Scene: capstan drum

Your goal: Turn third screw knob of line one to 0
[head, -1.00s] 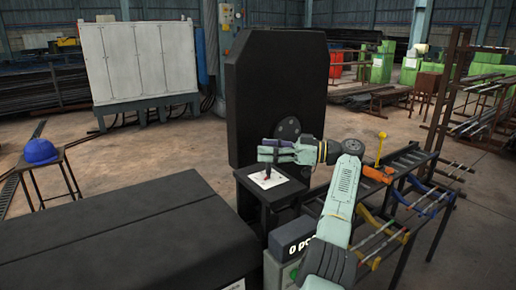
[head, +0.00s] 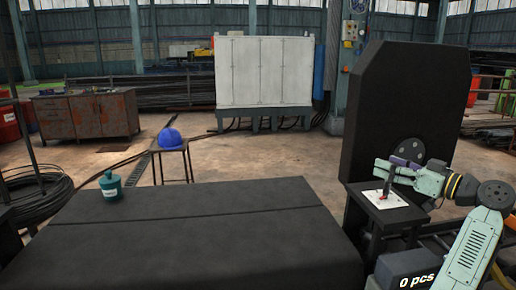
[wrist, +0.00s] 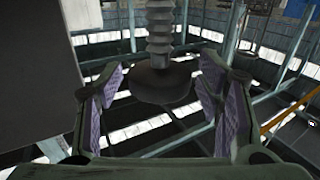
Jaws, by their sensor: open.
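No screw knob that I can make out as the third of line one shows in either view. A white panel plate (head: 397,200) with a small dark upright handle with some red near its foot (head: 387,186) sits on the black stand at right. My gripper (head: 381,168) is just above the handle, pointing left. In the wrist view my gripper (wrist: 165,77) is open, its purple-padded fingers apart. A dark rounded piece under a grey ribbed stem (wrist: 161,82) shows between the fingers; I cannot tell whether they touch it.
A tall black plate (head: 410,100) with a dark disc (head: 408,150) rises behind my gripper. A box reading "0 pcs" (head: 417,281) is below. A black bench (head: 200,235) carries a green canister (head: 111,186). A blue helmet (head: 169,138) lies on a stool.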

